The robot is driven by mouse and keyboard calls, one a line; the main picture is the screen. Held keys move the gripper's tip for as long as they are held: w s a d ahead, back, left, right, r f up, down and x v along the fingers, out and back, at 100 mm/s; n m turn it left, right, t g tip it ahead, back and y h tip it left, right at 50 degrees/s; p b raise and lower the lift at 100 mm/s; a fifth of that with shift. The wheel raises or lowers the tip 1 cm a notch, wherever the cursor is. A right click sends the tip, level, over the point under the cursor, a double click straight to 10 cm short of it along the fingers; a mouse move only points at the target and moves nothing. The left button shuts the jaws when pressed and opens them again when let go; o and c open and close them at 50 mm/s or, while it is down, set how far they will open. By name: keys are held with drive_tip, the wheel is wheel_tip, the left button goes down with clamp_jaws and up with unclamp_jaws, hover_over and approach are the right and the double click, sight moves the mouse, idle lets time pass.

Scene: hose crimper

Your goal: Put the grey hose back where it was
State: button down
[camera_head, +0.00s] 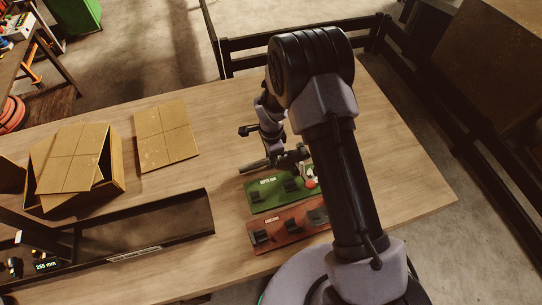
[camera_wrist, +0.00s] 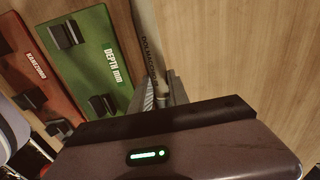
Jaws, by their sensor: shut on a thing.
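My gripper (camera_head: 276,157) is shut on the grey hose (camera_head: 253,166), just behind the green board's far edge. In the wrist view the gripper's fingers (camera_wrist: 168,92) close around the hose (camera_wrist: 150,45), which runs away from the camera with dark lettering along it. Its height above the table is unclear, and part of it is hidden by the gripper. The green board (camera_head: 270,203), labelled "DEPTH mm", carries black holders. The red board (camera_head: 288,231) lies in front of it, also with black holders.
An open cardboard box (camera_head: 110,165) and a flat cardboard sheet (camera_head: 166,136) lie at the back left. The wooden table (camera_head: 420,175) is clear on the right.

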drive_tip(key=shift+f+b, duration=0.35)
drive_tip(key=shift+b, duration=0.1)
drive_tip(key=c, duration=1.2)
unclamp_jaws()
drive_tip(key=shift+o, duration=0.2)
drive_tip(key=o, duration=0.8)
drive_tip(key=shift+s+f, duration=0.1)
drive_tip(key=shift+r+p, duration=1.9)
drive_tip(key=shift+r, duration=2.25)
